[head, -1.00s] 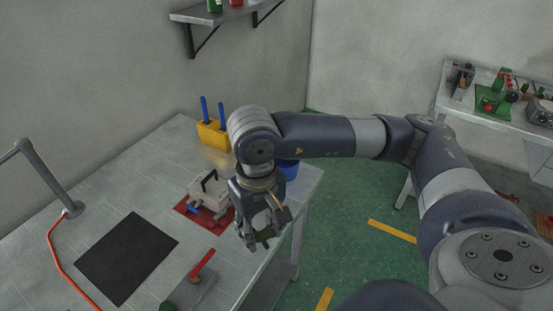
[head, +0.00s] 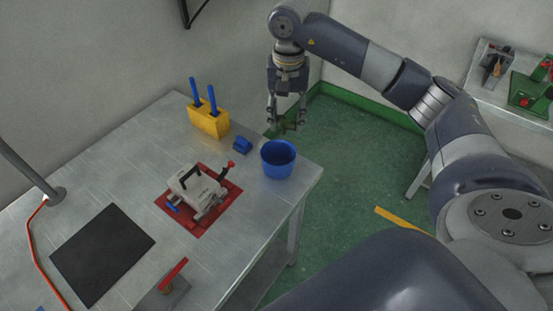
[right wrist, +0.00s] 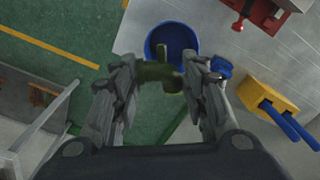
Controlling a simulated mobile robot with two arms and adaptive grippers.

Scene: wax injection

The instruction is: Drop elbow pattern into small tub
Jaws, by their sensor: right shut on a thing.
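My right gripper (head: 287,122) is shut on the dark green elbow pattern (right wrist: 158,73), which shows between its fingertips in the right wrist view. In the head view the pattern is small and blends with the green floor. The small blue tub (head: 278,170) stands near the right corner of the metal table. The gripper is up in the air, and in the head view it appears just above the tub's rim. In the right wrist view the tub (right wrist: 172,30) lies beyond the fingertips, partly covered by the pattern. My left gripper is out of view.
On the table are a yellow holder (head: 209,122) with blue-handled tools, a small blue object (head: 242,145), a grey device on a red base (head: 228,196) and a black mat (head: 103,254). A red-handled item (head: 172,276) is near the front edge.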

